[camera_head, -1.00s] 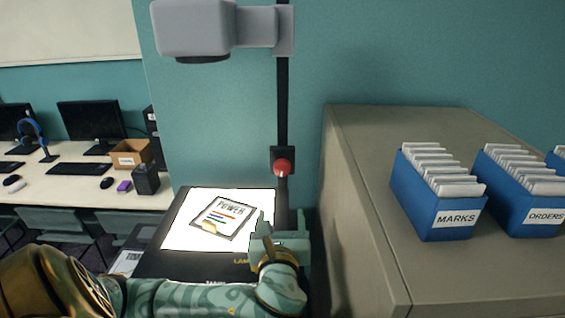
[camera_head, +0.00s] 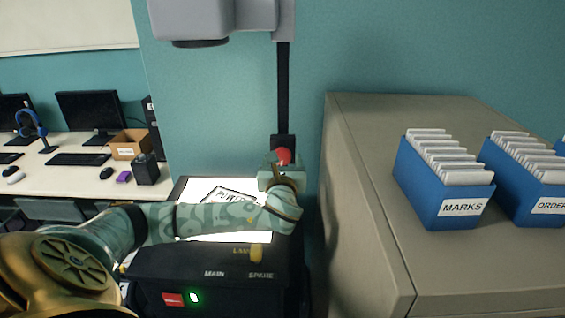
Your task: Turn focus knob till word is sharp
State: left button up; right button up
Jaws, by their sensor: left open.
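The red focus knob (camera_head: 283,156) sits on the dark block on the projector's black post (camera_head: 283,95). My left gripper (camera_head: 281,163) is open and right at the knob, its fingers around or just in front of it; I cannot tell if they touch. The projector's lit stage (camera_head: 190,190) holds a framed slide (camera_head: 228,194) with a word starting "POW", partly hidden by my left arm. The grey projector head (camera_head: 205,20) is above. No projected word is in view. My right gripper is not in view.
A grey cabinet (camera_head: 370,200) with blue card boxes (camera_head: 430,200) stands close on the right. A desk (camera_head: 80,190) is at the left.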

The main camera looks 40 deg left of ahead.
pick_arm(q)
jog(key=shift+w+a, duration=0.2)
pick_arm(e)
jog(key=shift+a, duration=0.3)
pick_arm(q)
jog(key=shift+c, duration=0.4)
jog(key=c, duration=0.9)
jog(key=n+p, duration=0.2)
jog(key=n, duration=0.1)
jog(key=shift+s+d, duration=0.1)
jog(key=shift+d, duration=0.05)
jog(key=n, duration=0.2)
jog(key=shift+n+p, duration=0.3)
jog(key=shift+p, duration=0.05)
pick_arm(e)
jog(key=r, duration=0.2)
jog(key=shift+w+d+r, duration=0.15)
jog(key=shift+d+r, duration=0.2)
